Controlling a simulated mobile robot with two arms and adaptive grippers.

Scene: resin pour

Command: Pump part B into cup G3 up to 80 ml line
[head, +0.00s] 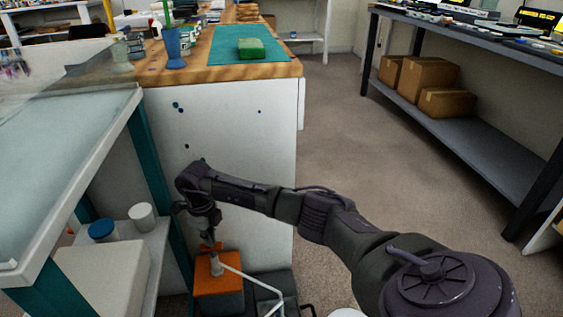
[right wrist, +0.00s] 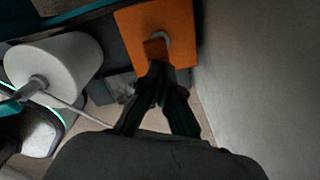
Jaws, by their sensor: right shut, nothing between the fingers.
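My right gripper (head: 210,240) is shut and empty, pointing down just above the pump head of an orange container (head: 219,292). The container's white pump (head: 217,265) has a pale spout tube running to the lower right. In the right wrist view the dark fingers (right wrist: 160,92) overlap the orange top (right wrist: 181,53) near its pump; I cannot tell whether they touch it. No part B label is readable. Cup G3 cannot be identified, nor an 80 ml line. My left gripper is not in view.
A white cylindrical vessel with a teal-ended stem (right wrist: 65,65) stands beside the orange container. A white cup (head: 142,216) and blue-lidded jar (head: 102,230) sit on a low shelf at left. The white bench side (head: 240,150) rises just behind my gripper. Floor at right is clear.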

